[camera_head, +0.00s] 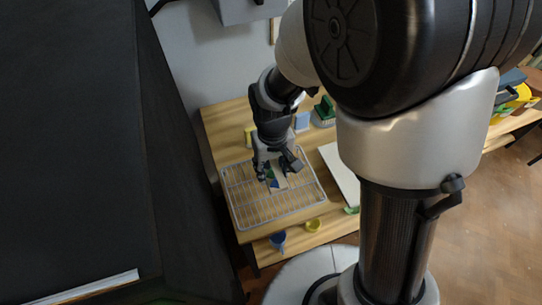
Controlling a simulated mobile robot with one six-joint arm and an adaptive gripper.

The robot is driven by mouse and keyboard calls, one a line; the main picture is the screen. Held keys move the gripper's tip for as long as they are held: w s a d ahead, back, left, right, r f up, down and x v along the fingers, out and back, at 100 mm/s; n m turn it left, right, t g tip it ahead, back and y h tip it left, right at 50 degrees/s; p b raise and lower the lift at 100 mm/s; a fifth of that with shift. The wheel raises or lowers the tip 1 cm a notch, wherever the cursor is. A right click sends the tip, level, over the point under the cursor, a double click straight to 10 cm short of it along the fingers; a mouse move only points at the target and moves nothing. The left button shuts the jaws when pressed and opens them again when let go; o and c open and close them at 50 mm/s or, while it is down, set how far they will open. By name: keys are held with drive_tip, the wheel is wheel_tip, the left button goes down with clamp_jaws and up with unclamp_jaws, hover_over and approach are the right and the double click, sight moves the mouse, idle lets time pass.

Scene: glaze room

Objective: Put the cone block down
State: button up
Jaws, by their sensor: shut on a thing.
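My gripper (272,174) points down over the wire rack (246,212) on the wooden table. It is shut on a small block with pale, green and blue parts, which I take to be the cone block (276,183). The fingers cover part of the block. The block is at or just above the rack's wires; I cannot tell whether it touches them.
A white board (342,172) lies right of the rack. Behind stand a yellow item (249,136), a pale blue block (302,121) and a green object (325,109). The rack's front is clear.

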drive_tip(key=shift+f+b, duration=0.8)
drive_tip(key=shift+f, duration=1.8)
drive_tip(key=shift+f, duration=0.2)
drive_tip(key=o, duration=1.1)
drive_tip(key=shift+r, duration=0.1)
wheel_tip(320, 180, up, 12)
drive_tip(key=p, duration=0.4)
drive_tip(key=shift+r, duration=0.2)
